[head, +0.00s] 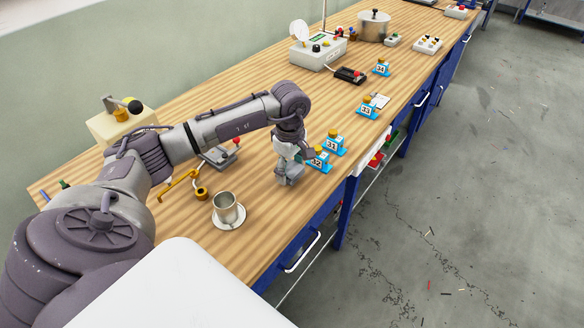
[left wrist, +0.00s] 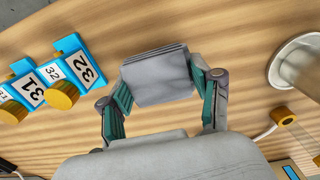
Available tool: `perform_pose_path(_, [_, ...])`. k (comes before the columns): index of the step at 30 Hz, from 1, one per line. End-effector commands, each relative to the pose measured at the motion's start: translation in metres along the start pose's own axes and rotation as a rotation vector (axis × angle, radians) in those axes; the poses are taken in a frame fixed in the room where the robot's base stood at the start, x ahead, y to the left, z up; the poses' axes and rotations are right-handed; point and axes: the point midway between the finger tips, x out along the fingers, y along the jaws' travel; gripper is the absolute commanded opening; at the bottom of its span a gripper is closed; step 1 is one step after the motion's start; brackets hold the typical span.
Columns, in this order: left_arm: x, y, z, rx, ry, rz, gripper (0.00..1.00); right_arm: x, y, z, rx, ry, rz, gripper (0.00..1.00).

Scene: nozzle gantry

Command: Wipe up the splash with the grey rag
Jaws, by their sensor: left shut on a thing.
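My left gripper (head: 291,166) is shut on the grey rag (left wrist: 157,75), which looks like a folded grey pad between the two fingers in the left wrist view. The gripper points down at the wooden bench (head: 262,215), near its front edge. I cannot tell whether the rag touches the wood. No splash shows in either view; the arm, gripper and rag hide part of the bench. My right gripper is not in view.
Blue number stands 32 (head: 319,160) and 31 (head: 335,143) are close right of the gripper. A metal cup (head: 226,208) on a saucer (head: 232,224) and a yellow bracket (head: 178,183) stand left of it. A pot (head: 374,27) stands farther back.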

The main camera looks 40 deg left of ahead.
Motion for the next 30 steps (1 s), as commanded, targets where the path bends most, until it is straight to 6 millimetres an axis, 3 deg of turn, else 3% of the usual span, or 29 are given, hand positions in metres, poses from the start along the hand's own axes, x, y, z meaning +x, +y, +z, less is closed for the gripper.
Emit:
perform_pose_path(18, [-0.054, -0.005, -0.008, -0.016, 0.000, -0.006, 0.31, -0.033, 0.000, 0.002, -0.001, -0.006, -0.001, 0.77])
perform_pose_path(30, [-0.056, -0.005, -0.009, -0.017, 0.000, -0.006, 0.31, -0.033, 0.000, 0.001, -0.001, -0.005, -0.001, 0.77])
